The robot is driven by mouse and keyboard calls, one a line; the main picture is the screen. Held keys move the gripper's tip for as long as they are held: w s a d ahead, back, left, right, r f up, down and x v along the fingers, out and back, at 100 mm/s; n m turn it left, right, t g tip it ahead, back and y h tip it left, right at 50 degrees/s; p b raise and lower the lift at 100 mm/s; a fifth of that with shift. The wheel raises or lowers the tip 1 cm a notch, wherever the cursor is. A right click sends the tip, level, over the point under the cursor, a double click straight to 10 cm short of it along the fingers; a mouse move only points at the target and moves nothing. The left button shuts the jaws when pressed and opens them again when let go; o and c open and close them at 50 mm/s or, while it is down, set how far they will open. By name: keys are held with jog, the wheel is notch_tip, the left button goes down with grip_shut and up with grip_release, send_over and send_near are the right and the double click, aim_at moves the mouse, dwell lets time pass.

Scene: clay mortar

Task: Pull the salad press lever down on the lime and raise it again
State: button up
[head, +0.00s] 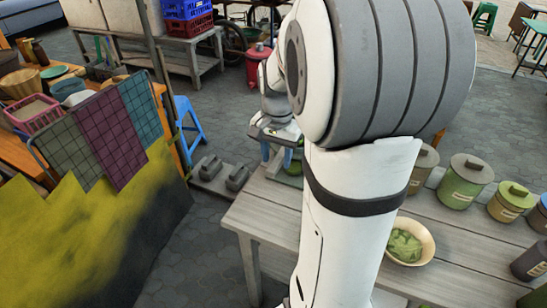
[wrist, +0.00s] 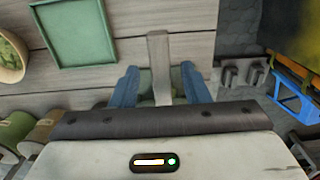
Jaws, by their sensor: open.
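In the wrist view, a pale grey bar (wrist: 158,55), which looks like the press lever, lies between the blue fingers of my gripper (wrist: 160,85). The fingers are open, one on each side of the bar, with gaps visible. A green patch shows low between the fingers; I cannot tell if it is the lime or part of the press. In the head view, my gripper (head: 276,154) is over the table's far left end, partly behind my arm. A small green shape (head: 294,168) shows beside it. Most of the press is hidden.
The wooden table (head: 258,214) holds a bowl of green leaves (head: 405,246) and several lidded canisters (head: 465,182). A green tray (wrist: 80,33) lies near the bar. A blue stool (head: 187,122) and grey blocks (head: 222,173) stand left of the table.

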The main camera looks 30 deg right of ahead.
jog(key=shift+f, duration=0.45)
jog(key=shift+c, duration=0.3)
grip_shut()
